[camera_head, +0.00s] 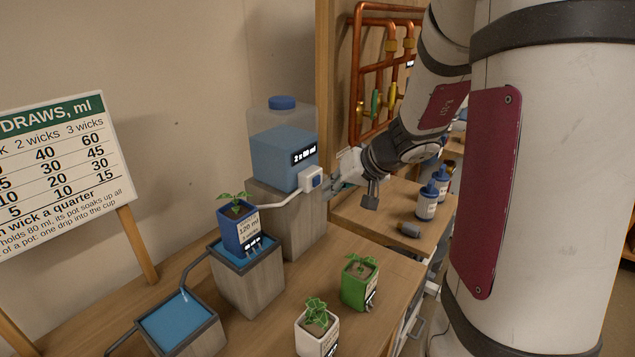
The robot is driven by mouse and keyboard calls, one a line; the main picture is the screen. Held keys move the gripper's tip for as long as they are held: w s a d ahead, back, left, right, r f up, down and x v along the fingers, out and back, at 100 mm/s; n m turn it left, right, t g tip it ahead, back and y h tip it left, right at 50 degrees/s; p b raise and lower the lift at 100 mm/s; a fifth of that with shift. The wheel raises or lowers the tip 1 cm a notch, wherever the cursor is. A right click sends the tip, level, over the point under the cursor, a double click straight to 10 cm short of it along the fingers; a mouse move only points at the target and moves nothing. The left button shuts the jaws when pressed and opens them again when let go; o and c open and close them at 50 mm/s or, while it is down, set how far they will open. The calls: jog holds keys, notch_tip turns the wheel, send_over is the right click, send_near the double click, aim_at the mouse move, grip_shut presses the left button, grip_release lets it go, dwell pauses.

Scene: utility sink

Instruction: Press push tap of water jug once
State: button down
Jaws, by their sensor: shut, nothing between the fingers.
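The water jug (282,150) is a clear container with a blue cap and blue water in its lower part. It stands on a tall grey wooden block. Its label reads what looks like "2 x 60 ml". The push tap (312,179) is a white block with a blue button at the jug's lower right. A white spout runs left from the tap to the blue pot. My gripper (329,187) is shut and empty, just right of the tap. Its fingertips are close to the button; I cannot tell whether they touch it.
A blue pot (239,229) stands in a water-filled tray on a block. A lower water tray (178,318) is at front left. A green pot (361,283) and a white pot (317,333) stand on the table. Blue-capped bottles (427,203) and copper pipes (366,70) are at the right.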

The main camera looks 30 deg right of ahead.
jog(key=s, duration=0.1)
jog(key=s+d, duration=0.1)
jog(key=s, duration=0.1)
jog(key=s+b, duration=0.1)
jog(key=shift+s+d, duration=0.3)
jog(key=shift+s, duration=0.05)
dwell(0.8)
